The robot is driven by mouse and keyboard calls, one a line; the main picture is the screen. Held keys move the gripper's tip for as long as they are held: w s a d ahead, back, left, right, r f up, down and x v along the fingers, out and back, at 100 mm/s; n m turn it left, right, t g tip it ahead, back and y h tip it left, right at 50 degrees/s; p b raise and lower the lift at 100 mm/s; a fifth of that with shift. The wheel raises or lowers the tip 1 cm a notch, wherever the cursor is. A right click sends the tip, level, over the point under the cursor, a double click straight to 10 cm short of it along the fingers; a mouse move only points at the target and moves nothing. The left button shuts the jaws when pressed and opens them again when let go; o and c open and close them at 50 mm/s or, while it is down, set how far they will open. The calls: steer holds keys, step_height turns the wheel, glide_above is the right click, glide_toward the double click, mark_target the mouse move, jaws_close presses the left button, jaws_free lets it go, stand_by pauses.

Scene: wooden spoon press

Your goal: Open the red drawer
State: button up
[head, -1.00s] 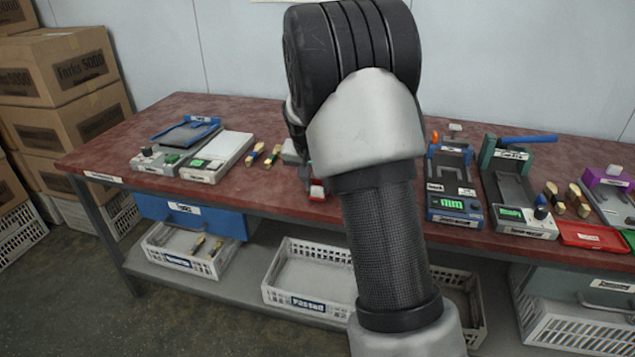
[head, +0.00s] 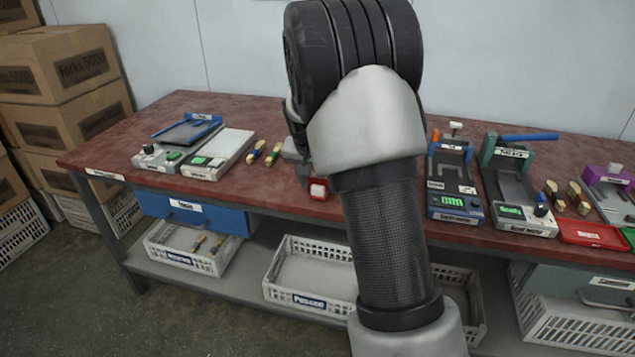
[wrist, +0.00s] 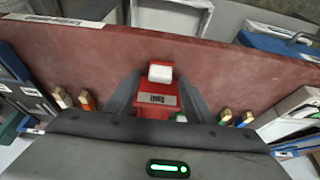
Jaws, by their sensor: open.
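A small red drawer (wrist: 155,108) with a white handle block (wrist: 160,73) and a pale label lies between my fingers in the wrist view. In the head view the red drawer (head: 318,183) shows at the table's front edge, partly hidden by my arm. My gripper (wrist: 158,88) is open, with one dark finger on each side of the drawer and its handle. I cannot tell whether the fingers touch it. In the head view most of my gripper is hidden behind the arm; one grey finger shows beside the red drawer.
The red-brown table (head: 262,198) holds grey-and-blue devices (head: 220,150) at left and more devices (head: 515,190) at right. Brush-like wooden pieces (head: 265,153) lie nearby. A flat red tray (head: 592,233) lies at far right. A blue drawer (head: 190,213) and white crates (head: 300,280) are below.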

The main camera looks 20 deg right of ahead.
steer(key=p+v, duration=0.3)
steer(key=v, duration=1.4)
steer(key=shift+p, duration=0.3)
steer(key=shift+s+a, duration=0.1)
steer(key=shift+s, duration=0.05)
